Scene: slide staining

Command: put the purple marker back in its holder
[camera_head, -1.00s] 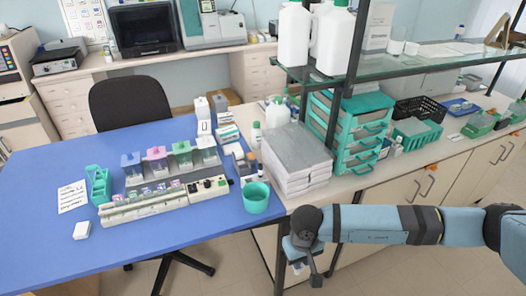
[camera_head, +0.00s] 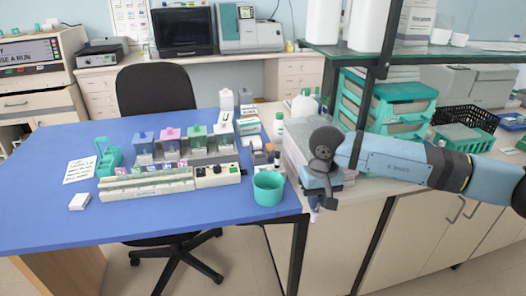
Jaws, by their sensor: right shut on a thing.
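My right gripper (camera_head: 320,196) hangs past the right end of the blue table, in front of the side counter, pointing down. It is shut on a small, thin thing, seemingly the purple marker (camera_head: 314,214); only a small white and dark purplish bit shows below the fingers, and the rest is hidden. A teal cup (camera_head: 268,189) stands at the table's right front corner, left of the gripper and apart from it. A teal slotted rack (camera_head: 108,158) stands at the table's left. I cannot tell which one is the marker's holder. My left gripper is not in view.
On the blue table (camera_head: 60,225) stand a staining row with coloured-lid jars (camera_head: 170,146), a long white tray (camera_head: 147,186), a white block (camera_head: 79,201) and bottles and boxes. A stack of grey-topped boxes (camera_head: 300,150) and a shelf post (camera_head: 370,130) are near my right arm.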

